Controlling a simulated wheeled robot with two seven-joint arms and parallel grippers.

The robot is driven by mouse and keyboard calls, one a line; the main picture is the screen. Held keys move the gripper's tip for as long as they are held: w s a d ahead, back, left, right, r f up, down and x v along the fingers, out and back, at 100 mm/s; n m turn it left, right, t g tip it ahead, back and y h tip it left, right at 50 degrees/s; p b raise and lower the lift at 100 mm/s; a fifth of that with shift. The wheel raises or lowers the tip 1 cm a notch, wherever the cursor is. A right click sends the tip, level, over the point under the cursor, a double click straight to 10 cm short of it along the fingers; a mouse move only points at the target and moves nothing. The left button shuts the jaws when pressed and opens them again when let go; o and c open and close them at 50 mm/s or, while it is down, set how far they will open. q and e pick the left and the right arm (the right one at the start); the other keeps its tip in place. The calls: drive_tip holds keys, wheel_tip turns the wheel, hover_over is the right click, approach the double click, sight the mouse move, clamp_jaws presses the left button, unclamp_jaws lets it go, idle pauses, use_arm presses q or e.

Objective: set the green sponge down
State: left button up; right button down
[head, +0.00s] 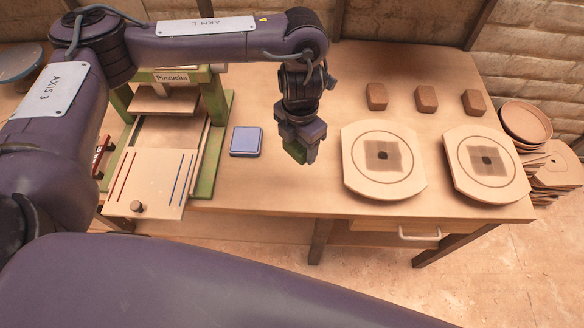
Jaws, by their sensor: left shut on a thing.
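The green sponge (301,152) shows as a small green piece at the tip of my left gripper (300,140). My left gripper points down and is shut on the sponge, which hangs over the table (285,190) near its front middle. Most of the sponge is hidden by the jaws. I cannot tell whether its underside touches the table. A blue square pad (246,141) lies to the left of the gripper. My right gripper is not in view.
Two pale boards with dark square patches (385,179) (487,186) lie on the right. Three brown blocks (377,97) (426,99) (474,103) stand behind them. A green-framed press (215,100) with a pale board (150,183) is on the left. Stacked round plates (526,122) sit at the far right.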

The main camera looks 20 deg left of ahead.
use_arm(q)
drive_tip(key=b, duration=0.2)
hover_over(297, 182)
wheel_tip(297, 182, down, 10)
drive_tip(key=shift+f, duration=0.6)
wheel_tip(297, 182, down, 3)
drive_tip(key=shift+r+b, duration=0.2)
drive_tip(key=shift+b, duration=0.35)
drive_tip(key=shift+f, duration=0.3)
drive_tip(key=shift+w, duration=0.1)
drive_tip(key=shift+f+b, duration=0.2)
drive_tip(key=shift+b, duration=0.1)
drive_tip(key=o, duration=0.9)
drive_tip(key=shift+r, duration=0.1)
